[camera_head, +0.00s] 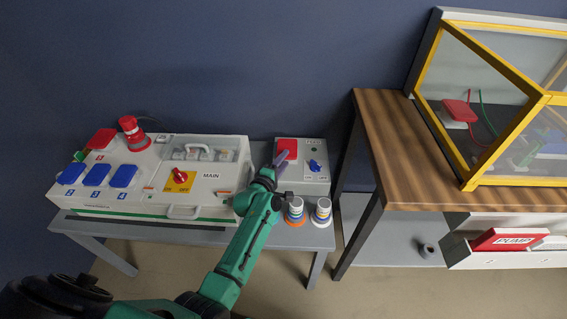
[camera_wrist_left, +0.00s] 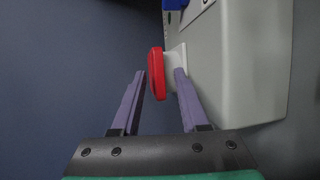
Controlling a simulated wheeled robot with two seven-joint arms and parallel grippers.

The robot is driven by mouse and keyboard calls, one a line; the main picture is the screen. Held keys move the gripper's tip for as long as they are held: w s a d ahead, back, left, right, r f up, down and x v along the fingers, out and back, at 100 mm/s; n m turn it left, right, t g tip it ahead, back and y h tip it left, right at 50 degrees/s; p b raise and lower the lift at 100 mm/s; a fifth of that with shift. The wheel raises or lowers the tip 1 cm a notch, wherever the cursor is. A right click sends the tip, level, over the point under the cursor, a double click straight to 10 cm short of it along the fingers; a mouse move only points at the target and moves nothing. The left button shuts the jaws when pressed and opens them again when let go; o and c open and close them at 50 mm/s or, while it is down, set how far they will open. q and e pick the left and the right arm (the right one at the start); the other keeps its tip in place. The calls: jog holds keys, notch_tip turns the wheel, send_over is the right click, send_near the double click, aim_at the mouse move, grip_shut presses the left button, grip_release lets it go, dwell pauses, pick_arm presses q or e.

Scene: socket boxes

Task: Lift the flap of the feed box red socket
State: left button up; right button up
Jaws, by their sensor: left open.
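The feed box (camera_head: 318,178) is a small light-grey box on the low grey table. My left gripper (camera_head: 281,160) is open at the red flap, partly covering the socket. In the left wrist view the closed-looking red flap (camera_wrist_left: 157,74) stands on a white socket base (camera_wrist_left: 175,56). The purple fingertips of my left gripper (camera_wrist_left: 160,72) are on either side of the flap's edge. Contact cannot be told. My right gripper is out of view.
A larger MAIN box (camera_head: 217,201) with blue flaps, a red flap and a red plug (camera_head: 134,134) stands left. A wooden table (camera_head: 400,150) with a yellow-framed case (camera_head: 470,185) is right.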

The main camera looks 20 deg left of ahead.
pick_arm(q)
grip_shut()
jog(key=shift+s+f, duration=0.15)
jog(key=shift+f, duration=0.1)
dwell(1.2)
